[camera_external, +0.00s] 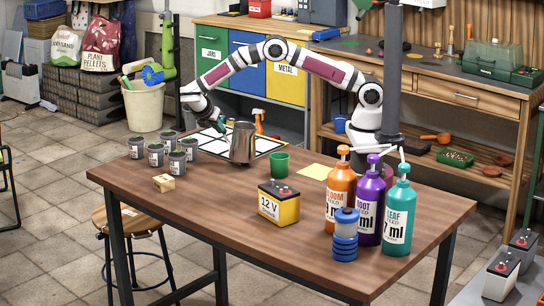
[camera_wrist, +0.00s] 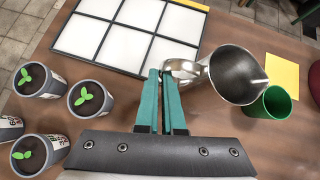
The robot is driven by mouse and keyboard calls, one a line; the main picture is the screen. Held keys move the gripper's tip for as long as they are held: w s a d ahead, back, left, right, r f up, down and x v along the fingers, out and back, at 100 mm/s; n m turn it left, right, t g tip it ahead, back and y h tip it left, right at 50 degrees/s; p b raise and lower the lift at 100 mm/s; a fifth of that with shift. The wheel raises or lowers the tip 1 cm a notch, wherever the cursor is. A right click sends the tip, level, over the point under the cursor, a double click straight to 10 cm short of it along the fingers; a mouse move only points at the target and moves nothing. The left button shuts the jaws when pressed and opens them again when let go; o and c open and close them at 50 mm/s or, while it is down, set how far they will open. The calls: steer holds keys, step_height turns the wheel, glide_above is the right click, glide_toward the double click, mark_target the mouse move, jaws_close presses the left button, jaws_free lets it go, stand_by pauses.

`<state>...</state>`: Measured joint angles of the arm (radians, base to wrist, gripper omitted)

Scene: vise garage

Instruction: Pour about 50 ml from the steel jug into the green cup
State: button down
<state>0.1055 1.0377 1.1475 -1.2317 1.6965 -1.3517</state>
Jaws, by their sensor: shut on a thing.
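The steel jug (camera_external: 243,143) is near the middle of the table, leaning slightly in the external view. In the wrist view the jug (camera_wrist: 228,78) shows its open mouth; I cannot make out the liquid level inside. My gripper (camera_wrist: 168,74) is shut on the jug's handle, with the jug to its right; it also shows in the external view (camera_external: 217,122). The green cup (camera_external: 279,164) stands upright on the table just right of the jug. In the wrist view the cup (camera_wrist: 273,104) is beside the jug's rim, partly overlapped by it. I see no stream.
Several seedling pots (camera_external: 156,154) stand left of the jug. A white-panelled tray (camera_wrist: 122,45) lies behind it. A small wooden block (camera_external: 164,183) is at front left.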

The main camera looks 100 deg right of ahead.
steer(key=shift+w+f, duration=0.25)
steer(key=shift+f, duration=0.1)
steer(key=shift+r, duration=0.1)
stand_by(1.6)
